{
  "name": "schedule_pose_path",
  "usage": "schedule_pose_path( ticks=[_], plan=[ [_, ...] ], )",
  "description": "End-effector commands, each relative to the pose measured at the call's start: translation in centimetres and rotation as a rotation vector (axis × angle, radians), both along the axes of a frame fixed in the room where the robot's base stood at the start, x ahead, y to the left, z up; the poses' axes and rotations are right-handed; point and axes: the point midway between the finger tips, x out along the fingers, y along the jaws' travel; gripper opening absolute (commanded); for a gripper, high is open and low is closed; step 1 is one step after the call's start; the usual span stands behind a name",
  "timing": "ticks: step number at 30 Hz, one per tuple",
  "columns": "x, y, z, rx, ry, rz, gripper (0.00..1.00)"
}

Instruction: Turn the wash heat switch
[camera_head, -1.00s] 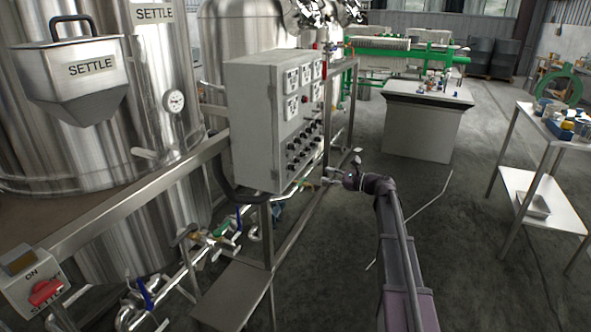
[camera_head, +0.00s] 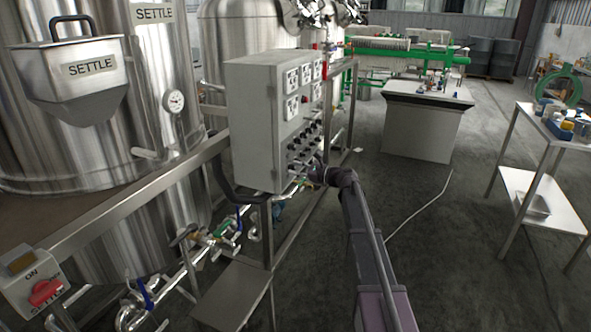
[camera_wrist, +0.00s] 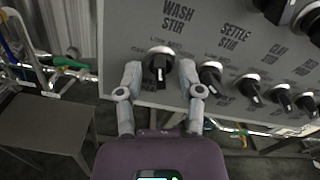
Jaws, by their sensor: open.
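A grey control panel (camera_head: 255,120) carries rows of black knobs; the wrist view shows its face (camera_wrist: 130,30) close up. A black knob with a pale collar (camera_wrist: 158,66) sits below the label WASH STIR (camera_wrist: 177,15). I see no legible wash heat label. My gripper (camera_wrist: 160,78) is open, with one finger on each side of this knob; I cannot tell whether they touch it. In the head view my arm reaches the panel's lower edge, and the fingertips are too small to make out.
More knobs (camera_wrist: 211,76) run to the right in the same row, close to my right finger. Pipes and valves (camera_head: 222,235) and a metal step (camera_head: 235,292) lie below the panel. A steel tank (camera_head: 80,110) stands left.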

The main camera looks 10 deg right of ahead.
Motion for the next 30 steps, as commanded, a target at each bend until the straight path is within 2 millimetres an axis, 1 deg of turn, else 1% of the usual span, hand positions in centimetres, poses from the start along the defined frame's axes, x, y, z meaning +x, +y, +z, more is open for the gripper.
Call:
schedule_pose_path(
  ticks=[10,11,12,14,15,16,25,30],
  plan=[
    [0.12,0.20,0.00,0.000,0.000,0.000,0.49],
    [0.12,0.20,0.00,0.000,0.000,0.000,0.46],
    [0.11,0.19,0.00,0.000,0.000,0.000,0.34],
    [0.11,0.19,0.00,0.000,0.000,0.000,0.16],
    [0.11,0.19,0.00,0.000,0.000,0.000,0.04],
    [0.11,0.19,0.00,0.000,0.000,0.000,0.00],
    [0.11,0.20,0.00,-0.006,-0.010,0.000,0.00],
    [0.10,0.21,-0.01,-0.029,-0.048,0.000,0.00]
  ],
)
